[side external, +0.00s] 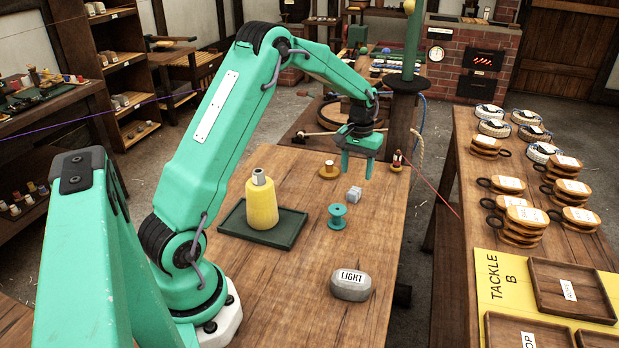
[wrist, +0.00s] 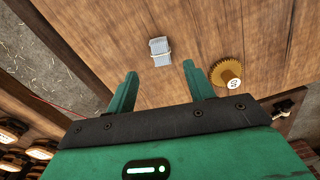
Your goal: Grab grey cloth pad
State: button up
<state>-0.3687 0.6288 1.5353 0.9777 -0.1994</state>
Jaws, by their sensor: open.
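The grey cloth pad (side external: 354,194) is a small folded block with a light band around it, lying on the wooden table. It also shows in the wrist view (wrist: 160,52), top centre, beyond my fingertips. My gripper (side external: 358,172) is open and empty, with its fingers pointing down above the table near the pad. In the wrist view my two green fingers (wrist: 158,82) stand apart, with the pad ahead of the gap and not between them.
A brass gear-like piece (wrist: 226,74) lies beside my right finger in the wrist view. The table's right edge is close.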

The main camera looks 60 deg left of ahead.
aim_at(354, 191)
jog(key=shift+s+f, duration=0.15)
jog(key=shift+f, duration=3.45)
jog(key=c, duration=1)
